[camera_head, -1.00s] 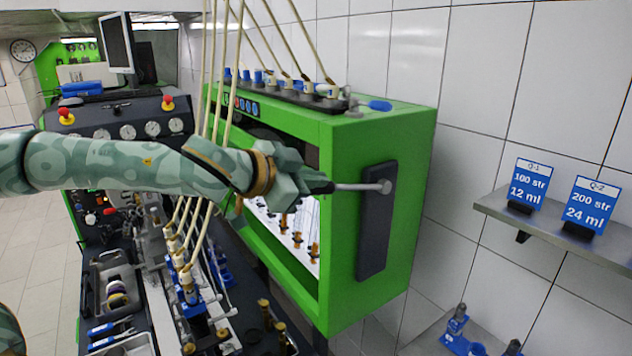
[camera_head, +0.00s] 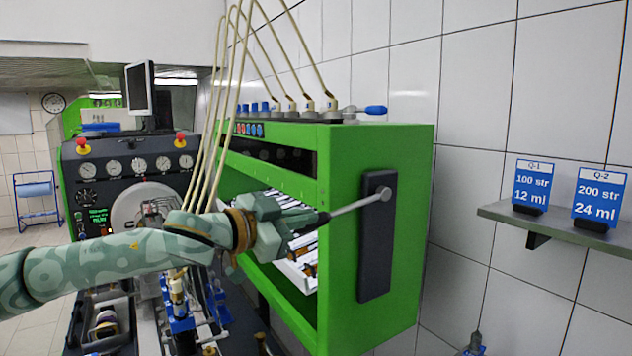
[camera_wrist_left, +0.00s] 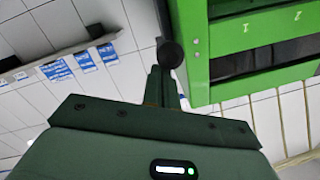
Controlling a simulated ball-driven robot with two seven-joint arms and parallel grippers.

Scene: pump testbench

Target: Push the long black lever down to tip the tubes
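The long lever (camera_head: 357,205) is a grey rod on the right side of the green cabinet (camera_head: 400,145). It slopes from its pivot down to the left, to a dark end at my left gripper (camera_head: 322,218). In the left wrist view the lever's round black knob (camera_wrist_left: 170,53) is at the tips of the left gripper (camera_wrist_left: 163,88). The fingers look close together. I cannot tell whether they touch or clasp the knob. The tubes (camera_head: 304,257) show in part inside the cabinet, tilted with their white rack, partly hidden by my left gripper. My right gripper is not in view.
A black plate (camera_head: 376,260) lies behind the lever. A blue-handled valve (camera_head: 375,110) and hoses (camera_head: 235,90) are on the cabinet top. A shelf (camera_head: 560,233) with two blue signs is on the right wall. Free space lies between cabinet and shelf.

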